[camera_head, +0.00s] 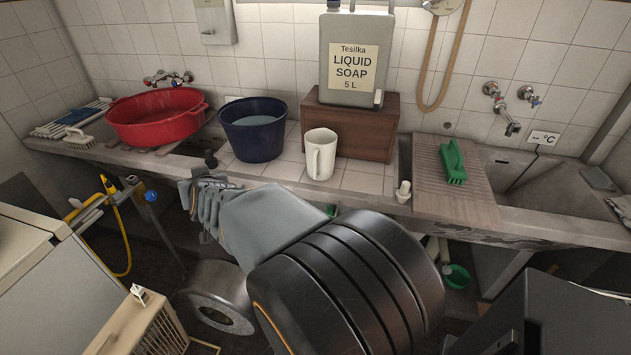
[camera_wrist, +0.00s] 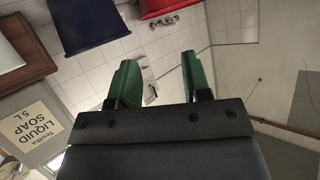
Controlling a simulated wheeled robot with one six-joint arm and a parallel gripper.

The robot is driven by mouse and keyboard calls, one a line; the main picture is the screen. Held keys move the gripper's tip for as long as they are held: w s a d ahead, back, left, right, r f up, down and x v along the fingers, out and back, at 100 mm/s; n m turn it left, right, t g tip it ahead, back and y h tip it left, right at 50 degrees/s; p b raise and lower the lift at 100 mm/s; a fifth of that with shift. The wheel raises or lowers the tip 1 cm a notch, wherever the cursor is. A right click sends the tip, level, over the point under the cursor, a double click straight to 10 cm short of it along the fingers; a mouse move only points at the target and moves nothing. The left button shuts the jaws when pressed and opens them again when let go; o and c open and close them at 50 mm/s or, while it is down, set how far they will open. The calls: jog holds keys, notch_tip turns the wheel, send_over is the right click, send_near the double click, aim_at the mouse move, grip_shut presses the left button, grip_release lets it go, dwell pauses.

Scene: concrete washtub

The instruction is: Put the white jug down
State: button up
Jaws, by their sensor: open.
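The white jug (camera_head: 320,154) stands upright on the tiled counter in the head view, in front of the wooden box, with its handle toward me. Nothing touches it. My gripper (camera_head: 207,192) is at the counter's front edge, left of the jug and apart from it. In the wrist view my gripper (camera_wrist: 158,85) shows two green fingers spread apart with nothing between them. The jug is not visible in the wrist view.
A dark blue tub (camera_head: 253,130) with water stands left of the jug, and a red basin (camera_head: 157,117) further left. A soap canister (camera_head: 356,60) stands on the wooden box (camera_head: 350,124). A green brush (camera_head: 453,163) lies on the ribbed board (camera_head: 468,195) at right.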

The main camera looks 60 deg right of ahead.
jog(key=s+d+f+m+g+h+b, duration=0.2)
jog(key=d+f+m+h+b, duration=0.3)
jog(key=d+f, duration=0.45)
jog(key=m+g+h+b, duration=0.5)
jog(key=g+h+b, duration=0.1)
jog(key=g+h, duration=0.1)
send_near(314, 169)
jog(key=shift+g, duration=0.4)
jog(key=d, duration=0.2)
jog(key=d+b, duration=0.1)
jog(key=d, duration=0.1)
jog(key=shift+w+d, duration=0.1)
jog(key=shift+w, duration=0.25)
jog(key=shift+w+d, duration=0.15)
jog(key=shift+d, duration=0.55)
jog(key=d, duration=0.2)
jog(key=d+b, duration=0.1)
jog(key=d, duration=0.1)
jog(key=shift+w+f, duration=0.3)
jog(key=shift+w+d+r, duration=0.1)
jog(key=shift+d, duration=0.45)
grip_shut()
